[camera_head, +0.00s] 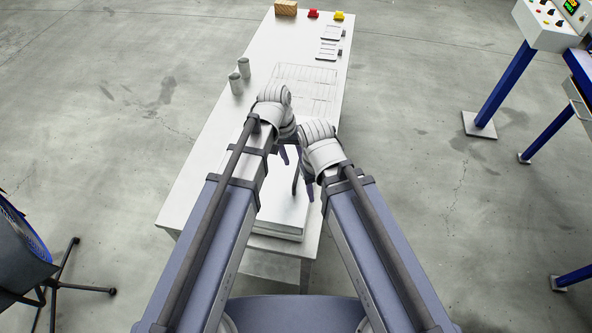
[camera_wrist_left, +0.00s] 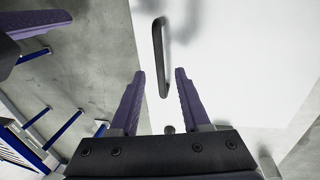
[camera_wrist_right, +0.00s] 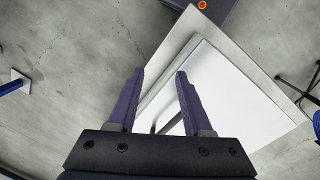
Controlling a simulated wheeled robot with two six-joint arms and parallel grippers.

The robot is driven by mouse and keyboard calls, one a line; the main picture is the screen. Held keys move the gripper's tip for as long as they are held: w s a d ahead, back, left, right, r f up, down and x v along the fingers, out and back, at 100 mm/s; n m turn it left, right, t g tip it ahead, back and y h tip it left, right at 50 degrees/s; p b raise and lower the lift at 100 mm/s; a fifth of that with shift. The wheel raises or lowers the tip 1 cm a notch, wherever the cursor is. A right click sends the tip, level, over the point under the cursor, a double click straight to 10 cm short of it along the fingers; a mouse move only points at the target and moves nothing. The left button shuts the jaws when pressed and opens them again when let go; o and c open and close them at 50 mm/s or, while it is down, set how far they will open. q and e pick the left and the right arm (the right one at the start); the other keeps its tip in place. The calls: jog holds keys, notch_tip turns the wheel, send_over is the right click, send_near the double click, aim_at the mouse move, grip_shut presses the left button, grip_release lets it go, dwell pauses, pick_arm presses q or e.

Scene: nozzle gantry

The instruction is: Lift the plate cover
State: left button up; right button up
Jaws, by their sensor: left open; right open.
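The plate cover (camera_head: 278,221) is a flat white slab at the near end of the long white table, partly hidden by my arms. Its dark bar handle (camera_wrist_left: 163,55) stands beyond my left fingertips in the left wrist view. My left gripper (camera_wrist_left: 160,75) is open and empty, with the handle ahead of the gap between its fingers, apart from them. My right gripper (camera_wrist_right: 160,72) is open and empty, close beside the left one. In the right wrist view the cover (camera_wrist_right: 240,100) lies beyond its fingers, and the handle (camera_wrist_right: 168,122) shows partly between them.
Two grey cylinders (camera_head: 240,74) stand at the table's left edge. A wooden block (camera_head: 286,8), a red item (camera_head: 313,13) and a yellow item (camera_head: 339,15) sit at the far end. A control panel (camera_head: 547,25) stands right; a blue-backed chair (camera_head: 22,240) is at left.

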aim_at(297, 170)
pick_arm(q)
jog(key=f+b, duration=0.1)
jog(key=f, duration=0.1)
jog(key=f+b, duration=0.1)
jog(key=shift+d+f+b, duration=0.3)
grip_shut()
jog(key=shift+r, duration=0.1)
dwell(1.1)
